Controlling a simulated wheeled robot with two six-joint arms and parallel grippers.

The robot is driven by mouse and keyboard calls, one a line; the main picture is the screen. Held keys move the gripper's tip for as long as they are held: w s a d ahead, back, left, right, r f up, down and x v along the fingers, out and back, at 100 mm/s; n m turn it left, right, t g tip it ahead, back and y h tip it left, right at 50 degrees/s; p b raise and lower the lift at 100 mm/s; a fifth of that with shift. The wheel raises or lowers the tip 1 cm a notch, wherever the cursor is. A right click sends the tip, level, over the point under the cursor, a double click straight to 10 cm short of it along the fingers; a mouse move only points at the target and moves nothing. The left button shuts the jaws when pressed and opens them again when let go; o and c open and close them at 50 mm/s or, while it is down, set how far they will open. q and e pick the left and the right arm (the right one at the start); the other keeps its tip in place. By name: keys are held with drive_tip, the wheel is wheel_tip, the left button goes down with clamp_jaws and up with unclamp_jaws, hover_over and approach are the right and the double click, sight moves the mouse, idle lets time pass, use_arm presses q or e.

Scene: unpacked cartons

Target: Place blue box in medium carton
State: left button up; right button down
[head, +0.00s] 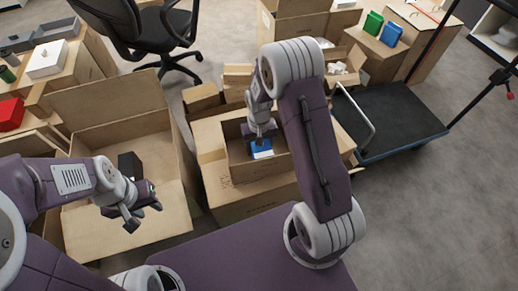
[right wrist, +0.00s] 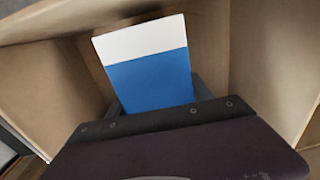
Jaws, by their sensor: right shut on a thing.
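The blue box (head: 262,147), blue with a white band, is held inside the opening of the medium carton (head: 245,196) in the middle. My right gripper (head: 261,137) reaches down into this carton and is shut on the box. In the right wrist view the box (right wrist: 150,80) stands out between the dark fingers (right wrist: 158,104), with carton walls (right wrist: 275,60) around it. I cannot tell whether the box touches the carton floor. My left gripper (head: 145,208) is open and empty in front of the large open carton at left.
The large open carton (head: 130,228) at left has a dark box (head: 130,165) in it. Smaller cartons (head: 203,98) stand behind the medium one. A flat cart (head: 395,115) is at right. A green box (head: 373,22) and another blue box (head: 391,34) sit on a carton at back right.

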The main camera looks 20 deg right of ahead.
drive_tip(key=shift+c, duration=2.1)
unclamp_jaws()
wheel_tip(320, 180, up, 12)
drive_tip(key=p, duration=0.5)
drive_tip(key=shift+r+p, duration=0.15)
drive_tip(key=shift+p, duration=0.2)
drive_tip(key=shift+n+t, duration=0.3)
drive_tip(key=s+r, duration=0.1)
drive_tip(key=s, duration=0.1)
drive_tip(key=s+r, duration=0.1)
drive_tip(key=s+a+r, duration=0.1)
drive_tip(key=s, duration=0.1)
drive_tip(key=shift+s, duration=0.3)
drive_tip(key=s+r, duration=0.1)
drive_tip(key=s, duration=0.6)
drive_tip(key=shift+s+a+r+n+t, duration=0.25)
drive_tip(key=shift+s+a+n+t, duration=0.05)
drive_tip(key=shift+s+a+n, duration=0.1)
